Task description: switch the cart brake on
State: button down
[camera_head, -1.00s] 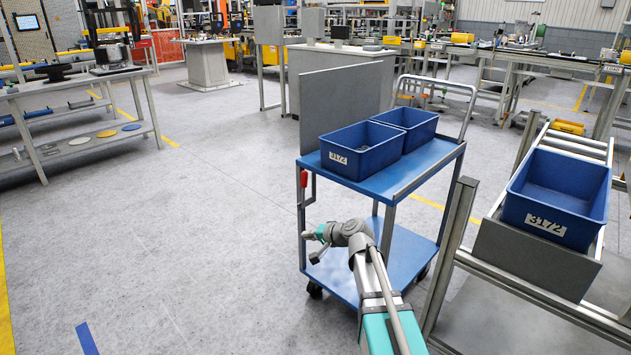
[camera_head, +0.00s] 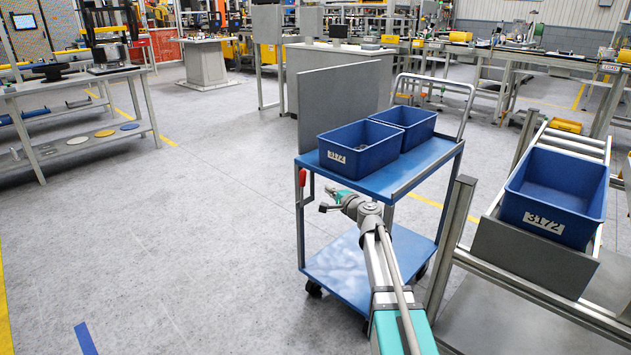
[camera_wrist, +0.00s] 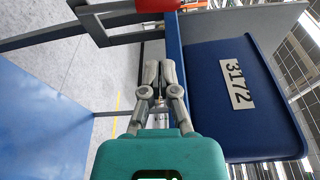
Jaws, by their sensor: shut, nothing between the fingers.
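The blue cart (camera_head: 340,264) stands in the middle of the head view, with two blue bins on its top shelf. The brake is a red handle (camera_head: 302,177) on a grey bracket at the cart's near left corner post. In the wrist view the red handle (camera_wrist: 118,14) shows at the top edge, only partly in frame. My gripper (camera_head: 326,201) is at the near side of the cart, just below the top shelf and right of the handle. In the wrist view my gripper (camera_wrist: 159,72) is shut and empty, apart from the handle.
The near bin (camera_head: 358,160), labelled 3172, sits close above my gripper. A grey panel (camera_head: 340,100) stands on the cart's left side. A roller rack (camera_head: 530,250) with another blue bin (camera_head: 555,195) stands at right. The floor left of the cart is clear.

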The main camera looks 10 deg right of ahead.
jog(key=shift+w, duration=0.1)
jog(key=x, duration=0.9)
jog(key=shift+w+a, duration=0.25)
jog(key=shift+w, duration=0.1)
jog(key=shift+f, duration=0.1)
jog(key=shift+d, duration=0.15)
jog(key=shift+s+d, duration=0.1)
